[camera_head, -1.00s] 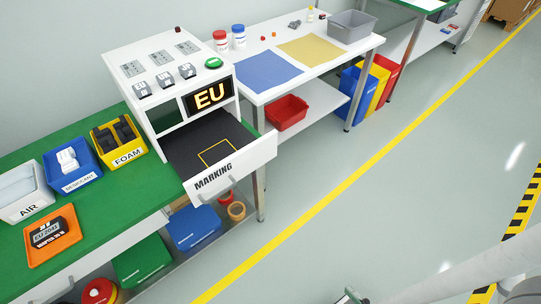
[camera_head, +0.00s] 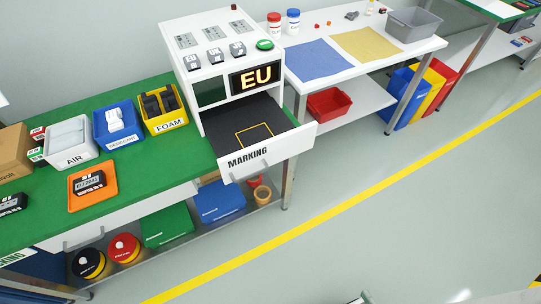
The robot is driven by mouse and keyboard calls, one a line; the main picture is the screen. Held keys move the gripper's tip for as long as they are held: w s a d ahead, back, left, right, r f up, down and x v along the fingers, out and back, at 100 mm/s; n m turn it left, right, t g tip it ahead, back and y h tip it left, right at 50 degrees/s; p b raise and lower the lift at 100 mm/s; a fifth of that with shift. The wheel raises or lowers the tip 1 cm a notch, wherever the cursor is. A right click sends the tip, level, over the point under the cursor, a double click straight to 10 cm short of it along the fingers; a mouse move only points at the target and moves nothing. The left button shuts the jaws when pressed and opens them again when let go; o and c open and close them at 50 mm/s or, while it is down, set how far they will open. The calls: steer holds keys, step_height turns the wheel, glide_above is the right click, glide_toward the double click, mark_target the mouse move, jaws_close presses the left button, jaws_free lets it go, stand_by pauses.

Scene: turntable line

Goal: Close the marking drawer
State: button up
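The marking drawer (camera_head: 290,142) is pulled out of the white cabinet (camera_head: 185,70), below the lit EU display (camera_head: 256,78). Its white front reads MARKING and has a grey handle (camera_head: 258,178). Its dark floor carries a yellow square outline and looks empty. My gripper is not recognisable in the view. Only small parts at the bottom edge, probably of my arm, can be seen, far from the drawer.
An orange tray (camera_head: 75,203) with a dark labelled item lies on the green bench (camera_head: 150,180), left of the drawer. AIR, desiccant and FOAM bins stand behind it. A shelf with coloured containers runs below. The floor in front is clear, with a yellow line.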

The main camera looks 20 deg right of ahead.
steer(key=shift+w+d+f, duration=0.1)
steer(key=shift+w+f, duration=0.1)
steer(key=shift+f, duration=0.05)
steer(key=c, duration=0.4)
steer(key=w+f+m, duration=0.1)
steer(key=w+d+f+m+h, duration=0.1)
steer(key=f, duration=0.1)
steer(key=shift+m, duration=0.4)
steer(key=c, duration=0.8)
steer(key=w+f+m, duration=0.1)
steer(key=f, duration=0.1)
steer(key=w+d+f+m+g+h, duration=0.1)
steer(key=w+f+m, duration=0.1)
steer(key=shift+w+d+f, duration=0.15)
steer(key=shift+w+f, duration=0.05)
steer(key=shift+f, duration=0.05)
jaws_close()
steer(key=m+t+y, duration=0.4)
steer(key=m, duration=0.7)
glide_toward(302, 143)
steer(key=w, duration=0.4)
steer(key=w+a, duration=0.1)
steer(key=w, duration=0.2)
